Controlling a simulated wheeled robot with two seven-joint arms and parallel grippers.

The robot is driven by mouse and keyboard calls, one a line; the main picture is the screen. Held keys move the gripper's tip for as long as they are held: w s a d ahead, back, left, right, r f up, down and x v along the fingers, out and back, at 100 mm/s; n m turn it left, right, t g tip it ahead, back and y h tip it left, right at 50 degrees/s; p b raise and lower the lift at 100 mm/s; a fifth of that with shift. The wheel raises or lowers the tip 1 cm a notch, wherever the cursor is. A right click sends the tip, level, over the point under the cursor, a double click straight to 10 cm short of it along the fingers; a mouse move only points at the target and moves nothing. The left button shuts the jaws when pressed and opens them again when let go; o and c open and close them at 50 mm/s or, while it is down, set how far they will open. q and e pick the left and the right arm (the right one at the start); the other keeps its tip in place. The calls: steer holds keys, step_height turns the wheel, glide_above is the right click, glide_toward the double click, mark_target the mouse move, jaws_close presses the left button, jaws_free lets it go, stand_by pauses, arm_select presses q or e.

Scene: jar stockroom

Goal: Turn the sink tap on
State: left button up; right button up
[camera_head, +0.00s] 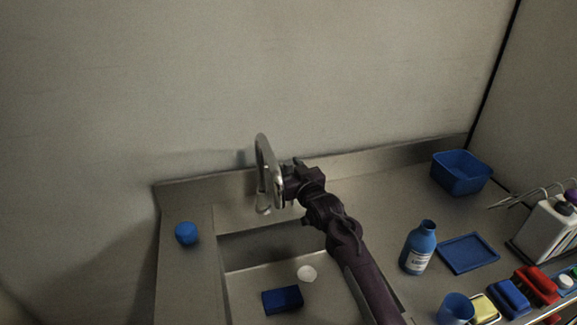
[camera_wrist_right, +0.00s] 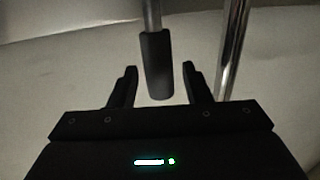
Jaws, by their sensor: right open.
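The metal sink tap (camera_head: 263,160) stands at the back edge of the sink (camera_head: 245,244), with a tall curved spout. My right gripper (camera_head: 281,187) is at the tap, its arm reaching in from the lower right and partly covering the tap's base area. In the right wrist view, my right gripper (camera_wrist_right: 160,88) is open. A dark grip on a metal rod, seemingly the tap lever (camera_wrist_right: 157,65), hangs between its two fingers, with a gap visible on each side. A shiny upright pipe (camera_wrist_right: 233,45) passes just right of the right finger. My left gripper is not in view.
A blue block (camera_head: 282,299) and a white round thing (camera_head: 307,273) lie in the sink. A blue round thing (camera_head: 187,233) sits on the left counter. On the right are a blue bottle (camera_head: 418,249), a blue tray (camera_head: 469,253) and a blue tub (camera_head: 461,173).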

steer(key=shift+w, duration=0.1)
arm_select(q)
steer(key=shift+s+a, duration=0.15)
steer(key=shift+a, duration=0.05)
arm_select(e)
jaws_close()
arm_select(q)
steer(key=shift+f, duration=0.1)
arm_select(e)
steer(key=shift+f, duration=0.1)
